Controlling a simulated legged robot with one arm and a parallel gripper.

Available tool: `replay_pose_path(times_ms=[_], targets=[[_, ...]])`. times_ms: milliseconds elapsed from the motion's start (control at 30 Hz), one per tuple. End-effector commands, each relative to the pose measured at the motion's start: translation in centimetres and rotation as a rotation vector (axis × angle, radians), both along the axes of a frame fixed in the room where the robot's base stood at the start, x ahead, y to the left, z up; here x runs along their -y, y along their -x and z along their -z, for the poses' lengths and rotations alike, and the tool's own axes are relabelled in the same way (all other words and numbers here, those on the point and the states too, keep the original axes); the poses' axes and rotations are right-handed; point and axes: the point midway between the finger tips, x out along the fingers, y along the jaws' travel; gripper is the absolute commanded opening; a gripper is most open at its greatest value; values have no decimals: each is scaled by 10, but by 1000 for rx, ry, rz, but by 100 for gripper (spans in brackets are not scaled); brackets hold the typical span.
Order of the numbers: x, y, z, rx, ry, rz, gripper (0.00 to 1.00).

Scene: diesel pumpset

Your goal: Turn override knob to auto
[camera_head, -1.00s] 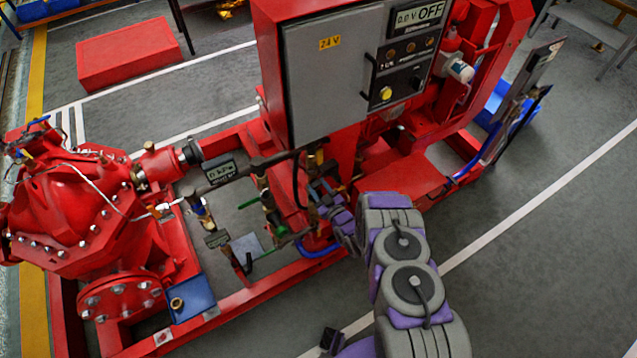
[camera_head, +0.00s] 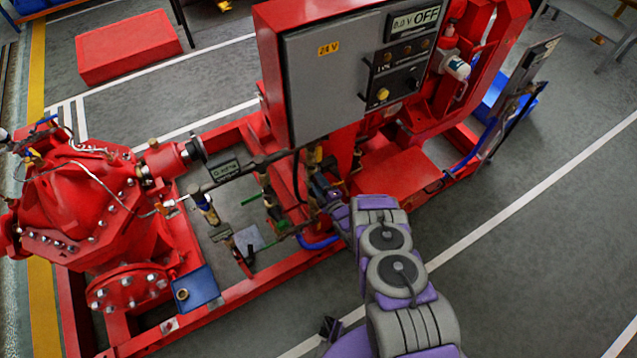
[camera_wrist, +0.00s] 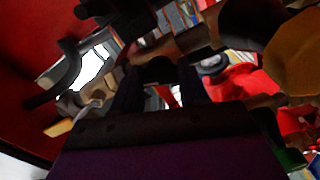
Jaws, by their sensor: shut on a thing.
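My gripper (camera_head: 318,184) is low among the pipework under the panel, well below these controls. In the wrist view, the two dark fingers of my gripper (camera_wrist: 160,82) point at a tan pipe part (camera_wrist: 180,45). They are shut on a dark pipework part, whose shape is mostly hidden.
The red cabinet wall fills the left of the wrist view. Pipes and valves (camera_head: 270,205) crowd around my gripper. The red pump (camera_head: 90,205) stands at the left. A red frame rail (camera_head: 260,290) runs in front, with clear grey floor (camera_head: 520,270) at the right.

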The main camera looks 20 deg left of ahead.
Motion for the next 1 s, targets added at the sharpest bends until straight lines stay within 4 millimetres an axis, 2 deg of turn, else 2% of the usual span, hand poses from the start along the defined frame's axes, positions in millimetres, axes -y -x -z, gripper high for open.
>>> replay_pose_path(times_ms=[433, 1000], targets=[[-2, 4, 5, 186, 171, -8, 12], [-3, 5, 6, 220, 204, -11, 12]])
